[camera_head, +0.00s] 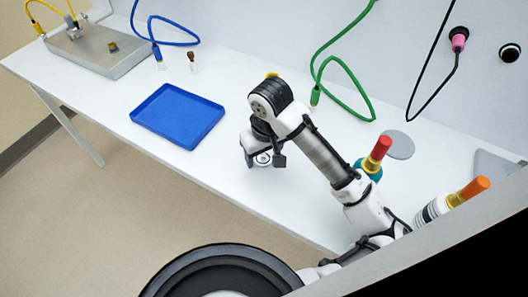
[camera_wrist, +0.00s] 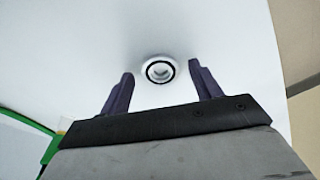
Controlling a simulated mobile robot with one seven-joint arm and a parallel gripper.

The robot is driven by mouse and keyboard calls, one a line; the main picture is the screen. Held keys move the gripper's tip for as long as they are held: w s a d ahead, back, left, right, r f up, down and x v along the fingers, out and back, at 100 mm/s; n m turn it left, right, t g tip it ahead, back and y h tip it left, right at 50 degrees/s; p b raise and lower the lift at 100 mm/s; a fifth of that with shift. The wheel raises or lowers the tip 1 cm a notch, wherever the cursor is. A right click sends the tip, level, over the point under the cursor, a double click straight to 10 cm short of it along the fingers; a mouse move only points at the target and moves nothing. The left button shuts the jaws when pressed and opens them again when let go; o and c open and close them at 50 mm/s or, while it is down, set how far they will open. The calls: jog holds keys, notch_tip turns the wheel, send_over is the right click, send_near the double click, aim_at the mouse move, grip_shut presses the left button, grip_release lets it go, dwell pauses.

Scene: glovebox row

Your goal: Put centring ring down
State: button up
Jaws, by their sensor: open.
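The centring ring (camera_wrist: 159,70) is a small light ring with a dark inner band. In the wrist view it lies on the white bench, just beyond and between the two fingertips. My gripper (camera_wrist: 160,82) is open, with a clear gap on both sides of the ring and neither finger touching it. In the head view the ring (camera_head: 262,158) shows small and pale beneath my gripper (camera_head: 260,160), near the front edge of the bench. My wrist hides part of that spot.
A blue tray (camera_head: 178,115) lies left of my arm on the white bench (camera_head: 110,95). Right of my arm stand a red-topped teal item (camera_head: 374,158), a grey disc (camera_head: 398,145) and an orange-topped item (camera_head: 465,192). A green cable (camera_head: 345,75) hangs behind. The bench between tray and gripper is clear.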

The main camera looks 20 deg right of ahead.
notch_tip(320, 180, up, 13)
jog(key=s+p, duration=0.1)
jog(key=p, duration=0.3)
jog(key=shift+s+p, duration=0.2)
jog(key=shift+p, duration=0.2)
jog(key=shift+f, duration=0.15)
